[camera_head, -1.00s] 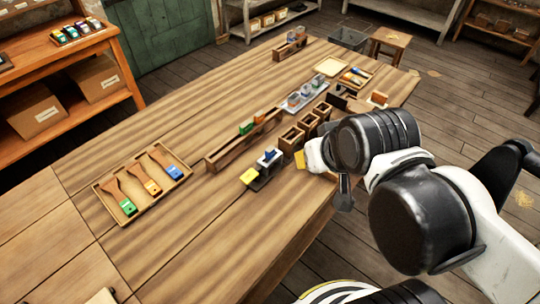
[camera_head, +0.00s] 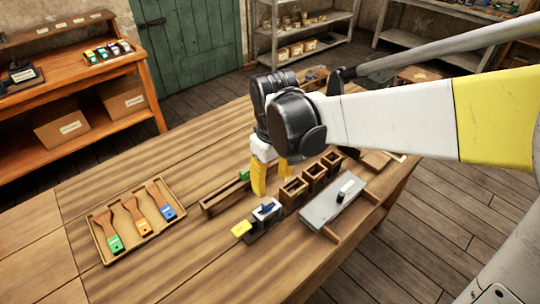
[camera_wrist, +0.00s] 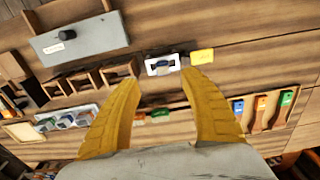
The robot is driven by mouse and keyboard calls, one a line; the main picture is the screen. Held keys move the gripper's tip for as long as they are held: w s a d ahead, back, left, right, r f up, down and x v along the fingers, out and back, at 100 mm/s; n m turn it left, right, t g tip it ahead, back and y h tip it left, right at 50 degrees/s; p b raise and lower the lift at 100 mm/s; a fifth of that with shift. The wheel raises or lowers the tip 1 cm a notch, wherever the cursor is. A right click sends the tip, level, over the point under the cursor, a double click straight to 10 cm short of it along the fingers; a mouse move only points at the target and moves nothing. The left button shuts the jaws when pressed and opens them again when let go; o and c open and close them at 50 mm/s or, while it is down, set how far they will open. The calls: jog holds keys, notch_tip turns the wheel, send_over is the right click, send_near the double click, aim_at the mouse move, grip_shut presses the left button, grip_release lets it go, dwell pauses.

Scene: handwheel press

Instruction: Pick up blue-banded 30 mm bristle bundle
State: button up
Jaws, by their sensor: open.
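My gripper (camera_head: 271,178) hangs open and empty above the middle of the table; its yellow fingers are spread in the wrist view (camera_wrist: 160,82). No bundle can be clearly made out as the blue-banded 30 mm one. A small blue piece (camera_head: 268,208) sits in a white and dark holder near the front of the table, and shows between and just beyond my fingertips in the wrist view (camera_wrist: 164,68). Three open wooden boxes (camera_head: 294,193) stand right of the holder; their contents are too small to tell. A long wooden rack (camera_head: 221,196) holds a green piece (camera_wrist: 160,112).
A tray (camera_head: 86,236) at left holds three brushes with green, orange and blue parts. A yellow block (camera_head: 241,229) lies beside the holder. A grey plate (camera_head: 330,206) with a handle stands right of the boxes.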

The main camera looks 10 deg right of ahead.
aim_at(269, 203)
jog(key=f, duration=0.2)
jog(key=f+b, duration=0.1)
jog(key=f, duration=0.1)
jog(key=f+b, duration=0.1)
jog(key=f, duration=0.1)
jog(key=shift+w+a+f, duration=0.1)
jog(key=shift+w+a, duration=0.05)
jog(key=shift+a, duration=0.15)
jog(key=f+b, duration=0.1)
jog(key=f, duration=0.1)
jog(key=f+b, duration=0.2)
jog(key=f, duration=0.1)
jog(key=shift+w+a+f, duration=0.1)
jog(key=shift+w+a, duration=0.05)
jog(key=shift+w, duration=0.05)
jog(key=shift+c, duration=0.5)
grip_shut()
